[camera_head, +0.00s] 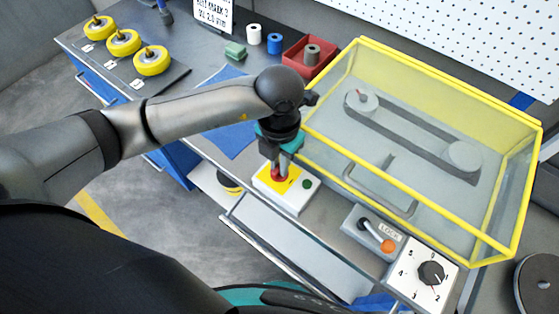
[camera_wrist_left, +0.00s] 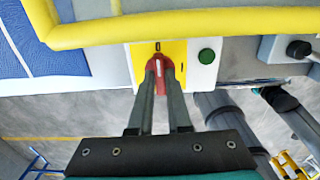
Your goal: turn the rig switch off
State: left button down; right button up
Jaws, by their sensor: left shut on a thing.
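The rig switch is a red knob (camera_head: 279,177) on a yellow and white box (camera_head: 293,201) at the bench's front edge. In the left wrist view the red knob (camera_wrist_left: 158,66) points up toward the "0" mark on the yellow plate (camera_wrist_left: 143,66); an "I" mark lies to its right. My left gripper (camera_head: 280,170) reaches down from above and is shut on the knob, one finger on each side, as the left wrist view also shows (camera_wrist_left: 161,76). The fingers cover part of the knob. My right gripper is in no view.
A green button (camera_head: 306,183) sits beside the knob. A yellow-framed clear guard (camera_head: 430,85) covers a belt and pulleys behind it. An orange-tipped lever (camera_head: 388,246) and a numbered dial (camera_head: 431,272) stand to the right.

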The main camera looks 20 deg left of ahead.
pick_arm(q)
jog(key=c, duration=0.9)
grip_release()
jog(key=shift+o, duration=0.2)
notch_tip(320, 180, up, 15)
jog(key=shift+r, duration=0.15)
